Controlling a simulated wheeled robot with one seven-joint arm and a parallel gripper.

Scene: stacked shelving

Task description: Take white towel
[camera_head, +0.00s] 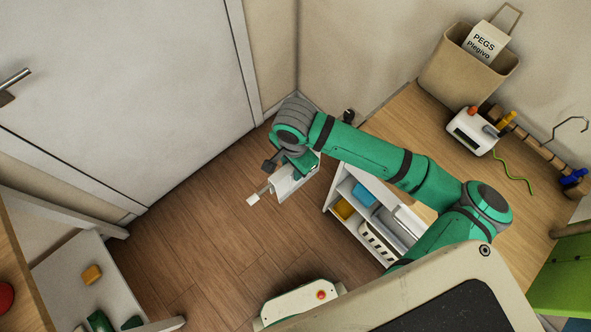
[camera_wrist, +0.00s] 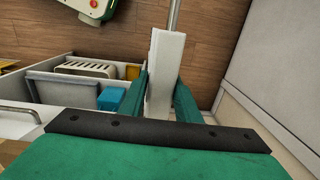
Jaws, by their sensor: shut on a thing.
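My gripper (camera_wrist: 163,85) is shut on a long white thing (camera_wrist: 165,60) in the wrist view. The thing is flat-sided, and a thin metal rod runs on from its far end. In the head view my gripper (camera_head: 287,170) is over the open floor with the white thing (camera_head: 290,186) at its jaws; the rod ends in a small white tip. The held thing looks stiff, and I cannot tell that it is a towel. I can make out no clear white towel elsewhere.
A low white shelf unit (camera_head: 334,202) holds a blue thing (camera_head: 364,195), a yellow thing (camera_head: 343,208) and a white slotted basket (camera_head: 379,241). A wooden worktop (camera_head: 425,130) stands above it. Wooden floor (camera_head: 215,225) is clear before a white door (camera_head: 130,80).

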